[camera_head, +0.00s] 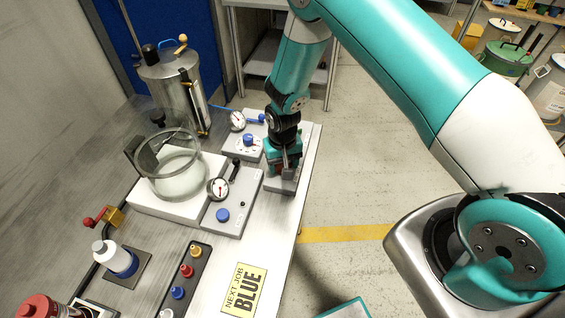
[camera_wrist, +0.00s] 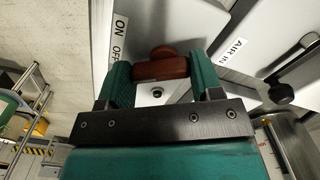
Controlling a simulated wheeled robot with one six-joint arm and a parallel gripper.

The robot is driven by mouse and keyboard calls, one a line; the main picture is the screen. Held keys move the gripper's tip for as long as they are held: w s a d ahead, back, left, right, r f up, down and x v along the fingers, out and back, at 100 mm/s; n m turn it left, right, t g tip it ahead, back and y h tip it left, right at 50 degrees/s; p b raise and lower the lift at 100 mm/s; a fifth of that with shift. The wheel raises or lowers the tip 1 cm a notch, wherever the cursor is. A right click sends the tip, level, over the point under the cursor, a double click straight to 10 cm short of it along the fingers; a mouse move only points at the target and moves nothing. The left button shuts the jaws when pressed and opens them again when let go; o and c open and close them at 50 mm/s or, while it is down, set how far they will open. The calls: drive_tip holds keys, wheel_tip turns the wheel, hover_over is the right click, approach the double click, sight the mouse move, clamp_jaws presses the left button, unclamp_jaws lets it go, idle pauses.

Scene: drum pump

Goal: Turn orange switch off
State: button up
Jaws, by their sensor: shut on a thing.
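The orange switch (camera_wrist: 160,68) shows in the wrist view as a reddish-orange knob on a light box face (camera_wrist: 165,22). An "ON" and "OFF" label (camera_wrist: 119,38) is to its left, with ON farther up in the picture. My gripper (camera_wrist: 161,72) is shut on the knob, with one teal finger at each end of it. Which mark the knob points to I cannot tell. In the head view my gripper (camera_head: 284,168) points down onto a small grey box (camera_head: 282,186) at the bench's right edge and hides most of the switch.
Left of my gripper stand a gauge box with a blue knob (camera_head: 248,139) and a larger one (camera_head: 236,201). A glass vessel (camera_head: 170,163) and a steel drum (camera_head: 172,88) are farther left. A "NEXT JOB BLUE" sign (camera_head: 244,290) lies in front.

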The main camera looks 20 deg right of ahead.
drive_tip(key=shift+f+n+b, duration=0.15)
drive_tip(key=shift+n+b, duration=0.15)
drive_tip(key=o, duration=0.9)
drive_tip(key=shift+r, duration=0.3)
wheel_tip(320, 180, up, 17)
drive_tip(key=b, duration=0.4)
drive_tip(key=shift+r, duration=0.1)
drive_tip(key=s+a+r+n+y, duration=0.1)
drive_tip(key=s+r, duration=0.3)
drive_tip(key=s, duration=0.4)
drive_tip(key=s+a+r+n+y+b, duration=0.1)
drive_tip(key=s+r+n, duration=0.3)
drive_tip(key=s, duration=0.4)
drive_tip(key=s+a+r+n+y, duration=0.2)
drive_tip(key=s+r, duration=0.3)
drive_tip(key=s, duration=0.3)
drive_tip(key=shift+s+a+n, duration=0.3)
drive_tip(key=shift+s, duration=0.05)
